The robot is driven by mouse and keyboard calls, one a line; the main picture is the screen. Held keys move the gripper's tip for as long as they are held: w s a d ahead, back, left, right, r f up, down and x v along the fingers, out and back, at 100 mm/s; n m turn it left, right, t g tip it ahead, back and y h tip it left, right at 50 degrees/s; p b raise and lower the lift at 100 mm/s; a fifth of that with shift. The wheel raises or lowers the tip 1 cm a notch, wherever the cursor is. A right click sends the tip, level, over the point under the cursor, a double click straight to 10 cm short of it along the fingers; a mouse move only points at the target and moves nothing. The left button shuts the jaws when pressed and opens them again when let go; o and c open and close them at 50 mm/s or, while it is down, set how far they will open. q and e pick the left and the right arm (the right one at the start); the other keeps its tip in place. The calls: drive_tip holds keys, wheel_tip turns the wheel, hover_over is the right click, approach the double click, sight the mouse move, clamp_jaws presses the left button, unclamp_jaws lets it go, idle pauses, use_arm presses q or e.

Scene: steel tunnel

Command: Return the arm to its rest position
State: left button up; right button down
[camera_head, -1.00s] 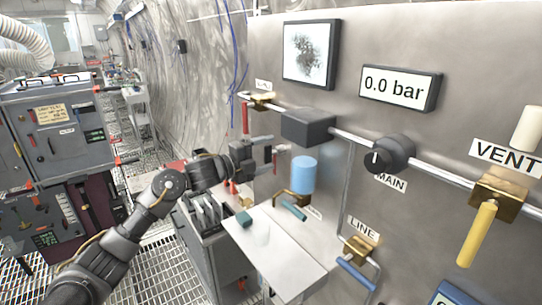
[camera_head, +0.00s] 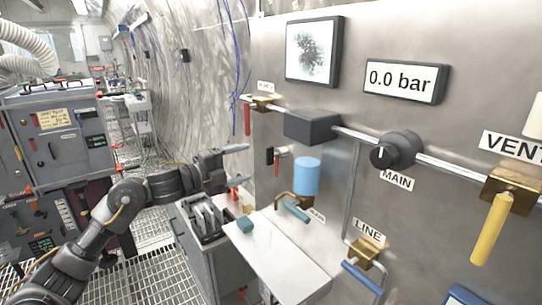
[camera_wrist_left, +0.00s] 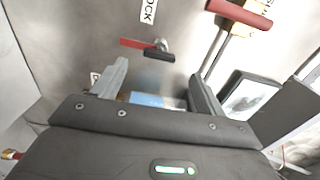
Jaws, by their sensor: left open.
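My left arm (camera_head: 125,200) reaches in from the left in the head view. Its gripper (camera_head: 243,165) is open with nothing between the fingers, left of the steel panel and apart from it. In the left wrist view the two fingers (camera_wrist_left: 158,78) stand wide apart. A small valve with a red and black handle (camera_wrist_left: 145,46) sits on the panel beyond them. The same valve (camera_head: 281,153) shows in the head view, right of the fingertips. My right gripper is in neither view.
The steel panel carries a MAIN knob (camera_head: 396,150), a yellow VENT lever (camera_head: 490,228), a blue LINE lever (camera_head: 362,277) and a blue cylinder (camera_head: 306,176). A white shelf (camera_head: 285,255) juts out below. A grey cabinet (camera_head: 62,140) stands left. Grated floor (camera_head: 155,270) lies between.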

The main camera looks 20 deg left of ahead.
use_arm(q)
drive_tip(key=s+d+f+n+y, duration=0.1)
drive_tip(key=s+f+n+y, duration=0.45)
drive_tip(key=f, duration=0.75)
drive_tip(key=s+d+f+n+y, duration=0.25)
drive_tip(key=s+f+n, duration=0.5)
drive_tip(key=f, duration=0.55)
drive_tip(key=s+a+f+n+g+y, duration=0.1)
drive_tip(key=s+f+n+g, duration=0.3)
drive_tip(key=s, duration=0.6)
drive_tip(key=s+a+f+n+g+y, duration=0.1)
drive_tip(key=s+f+n+g, duration=0.2)
drive_tip(key=s+f, duration=0.45)
drive_tip(key=s+a+f+n+g+y, duration=0.1)
drive_tip(key=s+f+n+g, duration=0.25)
drive_tip(key=s, duration=0.75)
wheel_tip(320, 180, down, 28)
drive_tip(key=s+g, duration=0.1)
drive_tip(key=s, duration=0.1)
drive_tip(key=s+a+f+g, duration=0.1)
drive_tip(key=s+a+f, duration=0.1)
drive_tip(key=s+f, duration=1.1)
drive_tip(key=shift+s+a+f+y, duration=0.3)
drive_tip(key=shift+s+a, duration=0.1)
drive_tip(key=shift+s, duration=1.05)
